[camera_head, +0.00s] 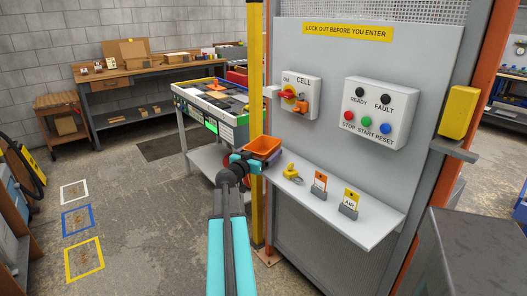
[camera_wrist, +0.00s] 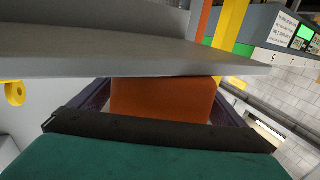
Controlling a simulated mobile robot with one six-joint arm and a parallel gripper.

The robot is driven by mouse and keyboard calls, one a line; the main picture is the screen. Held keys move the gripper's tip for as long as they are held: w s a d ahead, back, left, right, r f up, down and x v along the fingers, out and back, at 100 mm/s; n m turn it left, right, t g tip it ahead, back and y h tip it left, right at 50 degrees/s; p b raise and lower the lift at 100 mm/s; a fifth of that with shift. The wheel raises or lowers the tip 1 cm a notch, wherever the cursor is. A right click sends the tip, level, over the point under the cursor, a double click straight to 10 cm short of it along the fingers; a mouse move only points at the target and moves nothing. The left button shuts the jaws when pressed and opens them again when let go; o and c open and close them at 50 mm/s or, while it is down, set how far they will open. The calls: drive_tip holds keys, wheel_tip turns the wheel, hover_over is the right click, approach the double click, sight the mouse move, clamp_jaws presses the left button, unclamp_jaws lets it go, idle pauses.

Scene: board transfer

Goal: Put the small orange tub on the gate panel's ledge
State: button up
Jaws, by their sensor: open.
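The small orange tub (camera_head: 263,146) is at the left end of the grey ledge (camera_head: 368,226) of the gate panel (camera_head: 330,135). My gripper (camera_head: 246,160) is open at the tub's near left side. In the wrist view the tub (camera_wrist: 160,99) shows between the two spread dark fingers. A grey slab edge (camera_wrist: 130,64) crosses just above it there and hides part of it. I cannot tell whether the tub rests on the ledge or touches the fingers.
On the ledge stand a yellow padlock (camera_head: 291,172), an orange tag (camera_head: 319,181) and a yellow tag (camera_head: 350,199). A yellow post (camera_head: 256,70) rises close behind the tub. A cart (camera_head: 212,105) stands behind at left. The ledge's front right part is bare.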

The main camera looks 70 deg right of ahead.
drive_tip(key=shift+r, duration=0.2)
drive_tip(key=shift+a+f, duration=0.1)
drive_tip(key=shift+a, duration=0.2)
drive_tip(key=w+a+b, duration=0.2)
drive_tip(key=a, duration=0.9)
drive_tip(key=shift+w+a, duration=0.1)
idle(0.5)
